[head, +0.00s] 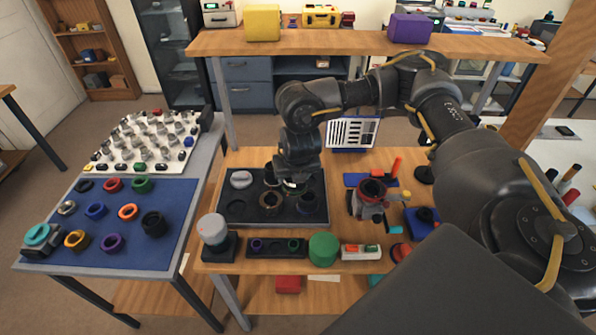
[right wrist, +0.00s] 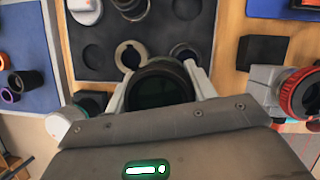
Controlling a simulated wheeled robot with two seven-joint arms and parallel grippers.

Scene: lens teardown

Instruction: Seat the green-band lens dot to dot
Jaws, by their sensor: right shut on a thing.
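My right gripper (head: 294,187) is above the black tray (head: 238,214), pointing down. In the right wrist view its two fingers (right wrist: 158,92) are shut around a dark round lens-like piece (right wrist: 160,84). I see no green band or dot on that piece from here. A barrel with a red ring (head: 372,188) stands in a holder to the right of the tray; it also shows at the right edge of the right wrist view (right wrist: 303,92). My left gripper is not in view.
The tray also holds a silver cap (head: 240,179) and dark rings. A grey-topped piece (head: 213,229), a black rack (head: 262,248) and a green cylinder (head: 323,248) line the front. A blue mat (head: 120,258) with several coloured rings lies on the left table. A shelf (head: 350,42) spans the back.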

